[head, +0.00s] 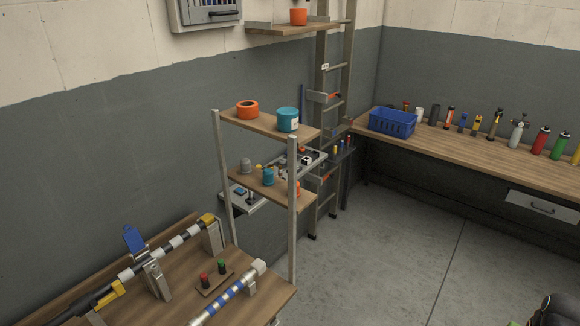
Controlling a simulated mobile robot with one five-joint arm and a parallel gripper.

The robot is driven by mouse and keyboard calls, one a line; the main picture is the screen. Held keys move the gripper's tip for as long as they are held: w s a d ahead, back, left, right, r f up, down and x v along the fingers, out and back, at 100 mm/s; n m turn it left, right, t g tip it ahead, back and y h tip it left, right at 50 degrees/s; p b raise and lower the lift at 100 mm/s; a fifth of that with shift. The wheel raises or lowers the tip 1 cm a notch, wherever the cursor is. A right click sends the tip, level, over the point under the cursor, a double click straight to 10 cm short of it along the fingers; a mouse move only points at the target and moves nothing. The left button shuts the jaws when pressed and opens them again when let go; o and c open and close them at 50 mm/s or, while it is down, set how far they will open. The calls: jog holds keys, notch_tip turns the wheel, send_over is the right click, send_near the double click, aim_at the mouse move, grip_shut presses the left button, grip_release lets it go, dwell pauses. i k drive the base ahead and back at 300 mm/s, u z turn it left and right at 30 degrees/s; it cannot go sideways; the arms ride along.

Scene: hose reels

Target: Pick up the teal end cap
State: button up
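Two teal pieces stand on the narrow shelf unit in the head view. A larger teal cylinder (288,119) with a white label sits on the upper wooden shelf (262,125), beside an orange ring-shaped piece (247,109). A smaller teal cap-like piece (269,177) sits on the lower shelf (271,190), among small grey, yellow and orange pieces. I cannot tell for certain which is the end cap. I cannot make out my gripper in this view.
A workbench (150,270) with striped tubes on stands fills the lower left. The shelf unit's metal posts (292,215) flank the shelves. A long bench (480,153) with a blue crate (392,122) and several bottles runs along the right. The floor (400,250) between is clear.

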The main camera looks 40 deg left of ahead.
aim_at(268, 180)
jog(key=u, duration=6)
jog(key=i, duration=0.1)
jog(key=z, duration=2.5)
jog(key=i, duration=0.95)
jog(key=u, duration=0.25)
jog(key=k, duration=0.75)
jog(key=z, duration=0.2)
jog(key=i, duration=0.75)
